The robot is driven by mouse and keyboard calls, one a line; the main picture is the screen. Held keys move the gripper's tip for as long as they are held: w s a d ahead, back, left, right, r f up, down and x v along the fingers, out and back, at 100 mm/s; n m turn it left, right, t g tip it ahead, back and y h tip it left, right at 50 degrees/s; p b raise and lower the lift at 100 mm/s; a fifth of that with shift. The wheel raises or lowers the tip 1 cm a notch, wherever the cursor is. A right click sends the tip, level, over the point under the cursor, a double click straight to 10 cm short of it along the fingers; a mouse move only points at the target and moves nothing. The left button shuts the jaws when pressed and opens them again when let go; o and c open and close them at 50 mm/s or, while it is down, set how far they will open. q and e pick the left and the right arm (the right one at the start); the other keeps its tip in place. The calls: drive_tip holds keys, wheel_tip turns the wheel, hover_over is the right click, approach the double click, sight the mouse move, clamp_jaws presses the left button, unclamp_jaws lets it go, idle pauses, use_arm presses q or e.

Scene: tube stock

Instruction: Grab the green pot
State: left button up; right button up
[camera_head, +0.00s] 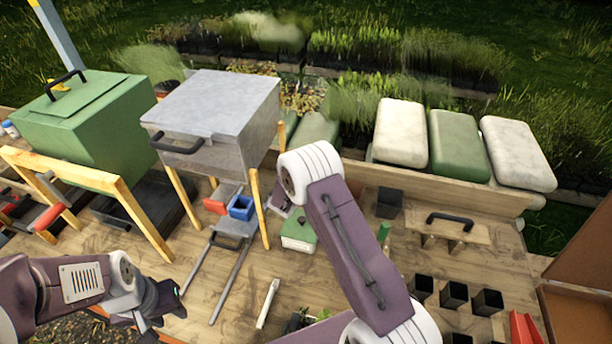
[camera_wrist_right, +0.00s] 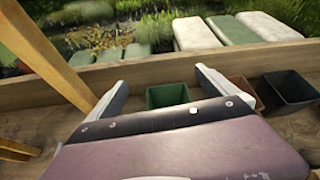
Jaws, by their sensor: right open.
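In the right wrist view, the green pot (camera_wrist_right: 167,96) stands on the wooden bench near its back board. It is a small square pot, its lower part hidden behind my gripper body. My right gripper (camera_wrist_right: 160,84) is open, with one pale finger on each side of the pot in the picture. I cannot tell whether the fingers touch it. In the head view I cannot make the green pot out; my right arm covers much of that area. My left gripper (camera_head: 166,300) is low at the left, away from the pot, its jaws unclear.
A brown pot (camera_wrist_right: 240,96) and a black pot (camera_wrist_right: 288,90) stand to the right in the wrist view. A grey box on wooden legs (camera_head: 215,110) stands left of my right arm. Several black pots (camera_head: 454,296) are at the front right. A back board (camera_head: 450,190) edges the bench.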

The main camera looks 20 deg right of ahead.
drive_tip(key=shift+s+f, duration=0.2)
drive_tip(key=shift+s, duration=0.85)
wheel_tip(320, 180, down, 6)
drive_tip(key=shift+a+f+p, duration=0.1)
drive_tip(key=shift+f+p, duration=0.1)
drive_tip(key=shift+p, duration=0.55)
drive_tip(key=shift+w+d+f, duration=0.35)
drive_tip(key=shift+w+f, duration=0.15)
drive_tip(key=shift+w, duration=0.2)
drive_tip(key=shift+w+d+f, duration=0.2)
drive_tip(key=shift+w, duration=0.1)
drive_tip(key=shift+s+d+r, duration=0.15)
drive_tip(key=shift+d, duration=0.05)
drive_tip(key=x, duration=0.5)
drive_tip(key=shift+w, duration=0.35)
use_arm(q)
drive_tip(key=shift+s+r, duration=0.95)
drive_tip(key=shift+r, duration=0.2)
use_arm(e)
drive_tip(key=shift+s, duration=0.15)
